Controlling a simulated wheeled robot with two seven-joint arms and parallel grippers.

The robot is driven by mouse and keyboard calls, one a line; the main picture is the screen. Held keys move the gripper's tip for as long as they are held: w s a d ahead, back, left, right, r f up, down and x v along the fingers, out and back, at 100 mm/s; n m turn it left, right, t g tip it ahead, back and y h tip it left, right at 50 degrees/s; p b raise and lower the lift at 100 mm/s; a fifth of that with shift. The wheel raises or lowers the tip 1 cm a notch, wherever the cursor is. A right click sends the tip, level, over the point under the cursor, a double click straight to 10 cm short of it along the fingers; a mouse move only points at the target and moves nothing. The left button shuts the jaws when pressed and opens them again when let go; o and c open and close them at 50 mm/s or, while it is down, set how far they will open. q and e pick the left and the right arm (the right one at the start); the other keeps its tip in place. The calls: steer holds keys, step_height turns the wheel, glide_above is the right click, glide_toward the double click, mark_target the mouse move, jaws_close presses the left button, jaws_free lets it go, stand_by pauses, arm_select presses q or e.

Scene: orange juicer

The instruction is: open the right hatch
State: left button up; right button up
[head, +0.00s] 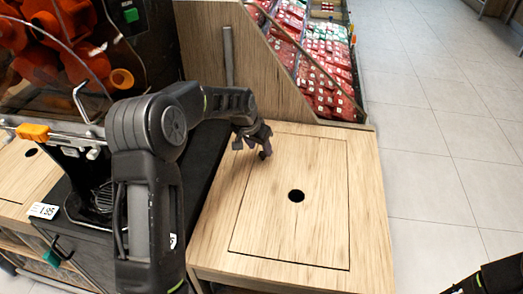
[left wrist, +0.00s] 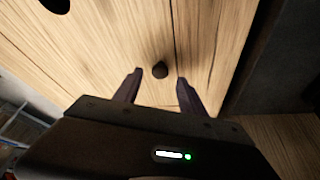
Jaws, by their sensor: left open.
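The right hatch (head: 292,235) is a square light-wood panel, seamed into the top of the right counter. It lies flat, level with the wood around it, and has a round dark hole (head: 296,196) near its middle. Part of the hatch (left wrist: 110,35) and its hole (left wrist: 55,5) also show in the left wrist view. My left gripper (head: 252,148) is open over the hatch's far left corner. My right gripper is not in view.
A wooden side panel (head: 210,50) with an upright grey bar (head: 228,58) stands behind the counter. Red packaged goods (head: 325,75) fill a shelf beyond it. The juicer machine (head: 70,60) stands at the left. Open tiled floor (head: 440,150) lies to the right.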

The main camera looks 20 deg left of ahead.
mark_target(263, 153)
arm_select(q)
steer(key=shift+x, duration=1.55)
steer(key=shift+c, duration=0.6)
jaws_close()
